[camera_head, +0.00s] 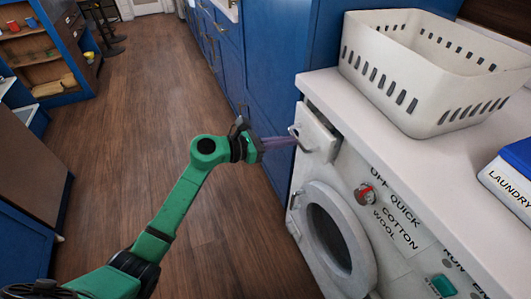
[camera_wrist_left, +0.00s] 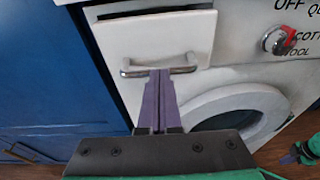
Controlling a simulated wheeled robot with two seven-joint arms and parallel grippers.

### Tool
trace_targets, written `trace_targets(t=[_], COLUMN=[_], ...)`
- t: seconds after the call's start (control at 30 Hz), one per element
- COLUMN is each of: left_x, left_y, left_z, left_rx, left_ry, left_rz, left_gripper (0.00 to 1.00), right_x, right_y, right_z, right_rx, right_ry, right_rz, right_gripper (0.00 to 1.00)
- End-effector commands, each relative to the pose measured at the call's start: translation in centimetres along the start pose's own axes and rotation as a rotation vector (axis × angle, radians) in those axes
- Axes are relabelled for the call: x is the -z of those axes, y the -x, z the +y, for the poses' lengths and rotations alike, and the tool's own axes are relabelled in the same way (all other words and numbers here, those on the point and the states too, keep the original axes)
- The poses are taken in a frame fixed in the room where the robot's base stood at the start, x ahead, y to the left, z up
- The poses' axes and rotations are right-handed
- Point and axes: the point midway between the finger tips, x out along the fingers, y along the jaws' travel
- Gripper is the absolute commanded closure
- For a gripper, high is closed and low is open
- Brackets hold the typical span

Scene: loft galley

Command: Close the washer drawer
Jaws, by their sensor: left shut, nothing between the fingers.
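The washer (camera_head: 378,226) is white, with a round door, a red knob and printed labels on its front. Its drawer (camera_head: 316,134) is at the upper left of that front and stands partly open, with a dark gap behind its front panel. The drawer also shows in the left wrist view (camera_wrist_left: 158,42), with a metal bar handle (camera_wrist_left: 158,67) low on it. My left gripper (camera_head: 294,141) is shut and empty. Its purple fingertips (camera_wrist_left: 160,74) are at the handle; I cannot tell whether they touch it.
A white slotted basket (camera_head: 400,92) and a blue-and-white laundry box (camera_head: 512,178) stand on the white top. Blue cabinets (camera_head: 272,75) adjoin the washer's left side. The round door (camera_head: 336,238) is below the drawer. The wooden floor (camera_head: 130,105) to the left is open.

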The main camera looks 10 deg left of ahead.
Motion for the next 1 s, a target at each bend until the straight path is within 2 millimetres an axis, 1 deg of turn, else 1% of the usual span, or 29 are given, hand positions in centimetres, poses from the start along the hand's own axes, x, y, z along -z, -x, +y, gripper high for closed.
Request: trace_targets(t=[0.03,0.1,0.2,0.33,0.77,0.87,1.0], left_x=[0.1,-0.1,-0.4,-0.7,-1.1,-1.1,-1.1], left_y=[-0.9,-1.9,-2.9,-3.6,-3.9,-3.7,-3.0], left_z=[0.1,0.1,0.1,0.1,0.1,0.2,0.7], left_rx=[0.000,0.000,0.000,-0.001,-0.002,-0.002,-0.002], left_ry=[-0.003,-0.002,-0.001,-0.001,0.000,-0.001,-0.003], left_rz=[-0.001,0.000,0.000,0.000,-0.005,-0.006,-0.004], left_gripper=[1.00,1.00,1.00,1.00,1.00,1.00,1.00], right_x=[-0.1,-0.1,-0.1,-0.1,-0.1,-0.1,-0.1], right_y=[-0.7,-1.0,-1.3,-1.5,-1.5,-1.6,-2.0], right_z=[0.0,0.0,0.0,0.0,-0.1,-0.1,-0.1], right_rx=[0.000,0.000,0.000,0.000,0.001,0.001,0.001], right_ry=[0.000,0.000,0.000,0.000,0.000,0.000,0.000], right_rz=[0.000,0.000,0.000,0.000,0.001,0.001,0.002], right_gripper=[1.00,1.00,1.00,1.00,1.00,1.00,1.00])
